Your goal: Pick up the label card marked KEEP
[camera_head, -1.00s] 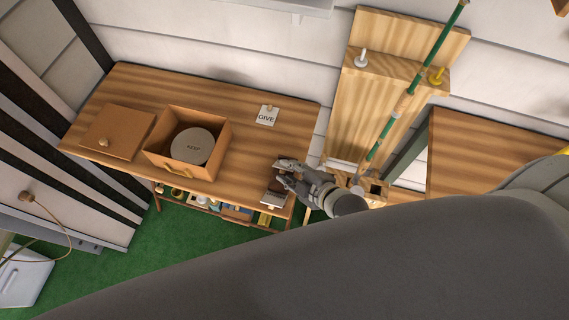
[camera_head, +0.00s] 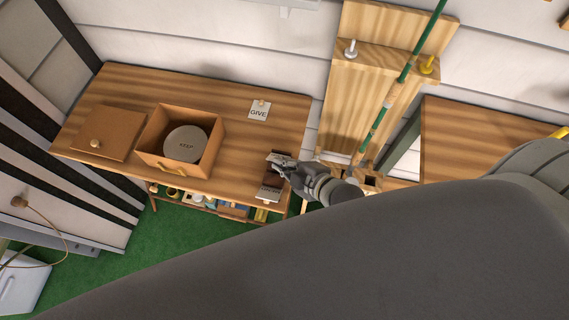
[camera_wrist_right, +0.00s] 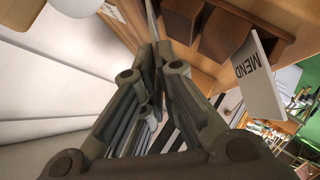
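The word KEEP reads on a round grey thing (camera_head: 186,143) inside the open brown box on the table; I cannot make out a separate card there. My right gripper (camera_head: 281,164) is over the table's right end, well to the right of that box and beside the MEND card (camera_head: 269,193). In the right wrist view its fingertips (camera_wrist_right: 155,52) are together. A thin pale strip stands just past them; I cannot tell whether it is held. The MEND card (camera_wrist_right: 258,78) shows to their right. My left gripper is not in view.
The open box (camera_head: 213,150) stands on the wooden table (camera_head: 240,98), with a brown lid (camera_head: 115,122) to its left. A GIVE card (camera_head: 259,110) lies near the back edge. A wooden rack with a green pole (camera_head: 381,118) stands to the right.

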